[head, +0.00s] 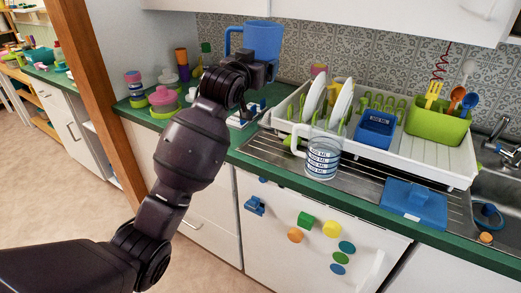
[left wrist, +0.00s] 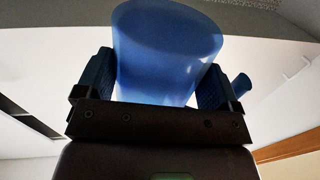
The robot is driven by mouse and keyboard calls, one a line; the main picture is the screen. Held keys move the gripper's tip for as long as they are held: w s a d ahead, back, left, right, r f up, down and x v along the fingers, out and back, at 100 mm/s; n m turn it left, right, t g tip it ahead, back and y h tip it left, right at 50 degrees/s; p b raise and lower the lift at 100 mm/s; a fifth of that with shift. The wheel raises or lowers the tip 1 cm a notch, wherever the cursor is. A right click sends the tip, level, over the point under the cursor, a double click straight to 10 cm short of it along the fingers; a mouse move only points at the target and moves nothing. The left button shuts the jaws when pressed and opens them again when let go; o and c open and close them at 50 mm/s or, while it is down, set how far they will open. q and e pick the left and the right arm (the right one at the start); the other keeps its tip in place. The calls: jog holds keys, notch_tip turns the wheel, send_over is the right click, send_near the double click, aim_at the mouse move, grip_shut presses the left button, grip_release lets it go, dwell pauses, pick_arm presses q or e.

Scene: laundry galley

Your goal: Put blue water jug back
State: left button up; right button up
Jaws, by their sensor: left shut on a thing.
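The blue water jug (head: 264,38) is raised above the back of the green-edged counter, in front of the patterned wall tiles. My left gripper (head: 258,70) is shut on it. The jug looks upright, with its handle to the left in the head view. In the left wrist view the jug (left wrist: 165,55) sits between the two fingers of my left gripper (left wrist: 155,85), and its handle (left wrist: 242,85) shows at the right. The jug's lower part is partly hidden by the gripper in the head view. My right gripper is not in view.
A white dish rack (head: 440,160) holds plates, a blue container (head: 375,130) and a green utensil holder (head: 437,122). A clear measuring cup (head: 322,158) stands in front of it. A blue lidded box (head: 413,204) lies near the sink. Colourful stacked containers (head: 163,102) stand at left.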

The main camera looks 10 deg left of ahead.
pick_arm(q)
jog(key=shift+w+a+f, duration=0.1)
jog(key=shift+w+f, duration=0.1)
jog(key=shift+f, duration=0.35)
jog(key=shift+w+a+f, duration=0.1)
jog(key=shift+w+f, duration=0.05)
jog(key=shift+f, duration=0.35)
jog(key=shift+d+f, duration=0.1)
jog(key=shift+f, duration=0.3)
jog(key=shift+n, duration=0.3)
notch_tip(320, 180, down, 15)
jog(key=b, duration=0.3)
jog(key=shift+r, duration=0.2)
notch_tip(320, 180, down, 5)
jog(key=shift+b, duration=0.75)
jog(key=shift+f, duration=0.15)
jog(key=shift+r, duration=0.2)
jog(key=shift+f, duration=0.15)
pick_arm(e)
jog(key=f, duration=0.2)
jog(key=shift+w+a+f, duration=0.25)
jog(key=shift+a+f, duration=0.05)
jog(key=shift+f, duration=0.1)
